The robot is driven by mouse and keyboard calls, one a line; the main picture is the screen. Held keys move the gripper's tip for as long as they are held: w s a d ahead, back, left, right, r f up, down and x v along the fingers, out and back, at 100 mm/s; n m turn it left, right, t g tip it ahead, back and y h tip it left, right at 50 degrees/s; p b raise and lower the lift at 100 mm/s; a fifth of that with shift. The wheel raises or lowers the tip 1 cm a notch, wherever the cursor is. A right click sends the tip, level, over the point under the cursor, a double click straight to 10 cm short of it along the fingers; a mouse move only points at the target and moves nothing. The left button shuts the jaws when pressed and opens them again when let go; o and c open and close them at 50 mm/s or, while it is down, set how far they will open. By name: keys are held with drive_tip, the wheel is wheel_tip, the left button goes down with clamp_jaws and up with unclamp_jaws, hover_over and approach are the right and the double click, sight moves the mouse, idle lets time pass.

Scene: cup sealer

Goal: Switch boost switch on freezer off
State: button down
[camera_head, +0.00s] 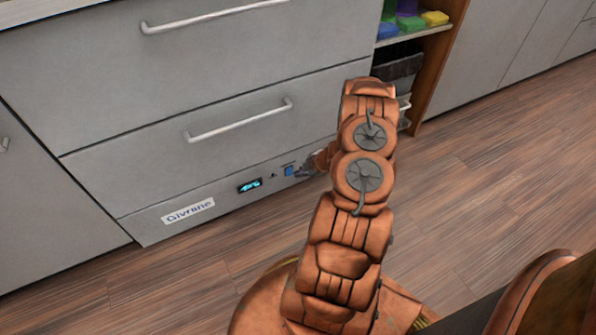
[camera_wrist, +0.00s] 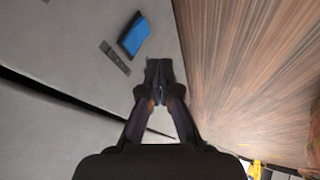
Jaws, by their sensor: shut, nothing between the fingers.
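The freezer (camera_head: 225,190) is the grey drawer front with the "Givrane" label on its bottom panel. A small blue switch (camera_head: 289,171) sits on that panel, right of the lit display. In the wrist view a blue rectangular piece (camera_wrist: 133,35), which looks like this switch, lies beyond and left of my fingertips. My gripper (camera_head: 304,172) is low in front of the panel, just right of the switch, partly hidden by my arm. In the wrist view my gripper (camera_wrist: 158,72) has its fingers together and empty. I cannot tell whether the fingertips touch the panel or which way the switch is set.
The lit display (camera_head: 250,185) is left of the switch. Drawer handles (camera_head: 238,120) stick out above. An open shelf (camera_head: 413,38) with colored items is at the right. The wooden floor (camera_head: 500,170) is clear to the right.

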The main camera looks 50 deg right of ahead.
drive_tip(key=s+d+r+p, duration=0.2)
drive_tip(key=s+r, duration=0.1)
drive_tip(key=r, duration=0.5)
drive_tip(key=shift+s+d, duration=0.15)
drive_tip(key=shift+d, duration=0.15)
drive_tip(key=shift+s, duration=0.1)
